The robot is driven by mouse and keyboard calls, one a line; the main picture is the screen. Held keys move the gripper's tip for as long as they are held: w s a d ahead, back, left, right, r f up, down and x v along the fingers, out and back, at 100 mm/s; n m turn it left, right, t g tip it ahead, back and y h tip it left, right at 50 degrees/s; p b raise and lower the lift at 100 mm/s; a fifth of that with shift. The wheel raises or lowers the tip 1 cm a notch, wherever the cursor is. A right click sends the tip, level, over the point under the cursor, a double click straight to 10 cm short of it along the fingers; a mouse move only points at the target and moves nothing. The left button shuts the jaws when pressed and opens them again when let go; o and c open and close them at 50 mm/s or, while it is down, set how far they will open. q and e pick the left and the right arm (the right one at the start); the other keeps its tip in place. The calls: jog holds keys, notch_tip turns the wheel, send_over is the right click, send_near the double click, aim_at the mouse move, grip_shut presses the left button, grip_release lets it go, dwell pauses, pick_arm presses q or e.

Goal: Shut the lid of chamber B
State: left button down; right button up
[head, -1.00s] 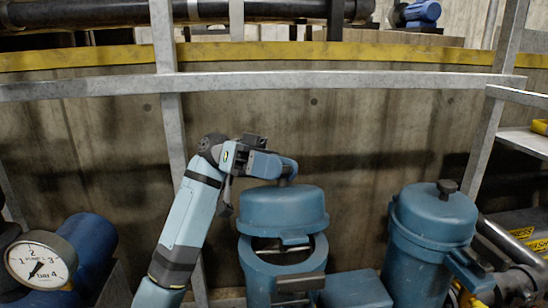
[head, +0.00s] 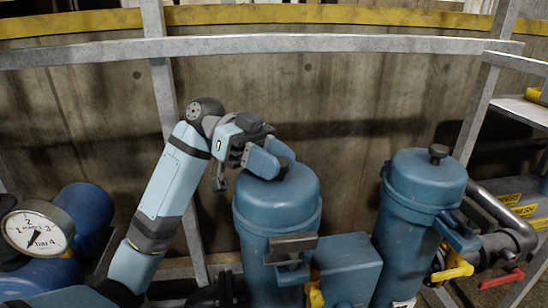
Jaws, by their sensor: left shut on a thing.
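The blue domed lid (head: 285,200) sits on the left blue chamber body (head: 258,252), with no gap showing between them. I see no letter that marks it as chamber B. My left gripper (head: 272,163) is at the top of the lid, shut on its handle, which the fingers largely hide. A grey clamp block (head: 293,243) is at the front of the rim. A yellow lever (head: 315,292) shows below it. My right gripper is not in view.
A second blue chamber (head: 412,235) with a dark knob on its closed lid stands at the right, near yellow and red valve handles. A pressure gauge (head: 38,230) is at the left. Metal rails (head: 300,44) cross behind.

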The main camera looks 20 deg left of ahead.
pick_arm(q)
jog(key=shift+s+f, duration=0.1)
jog(key=c, duration=1)
grip_release()
jog(key=shift+c, duration=0.2)
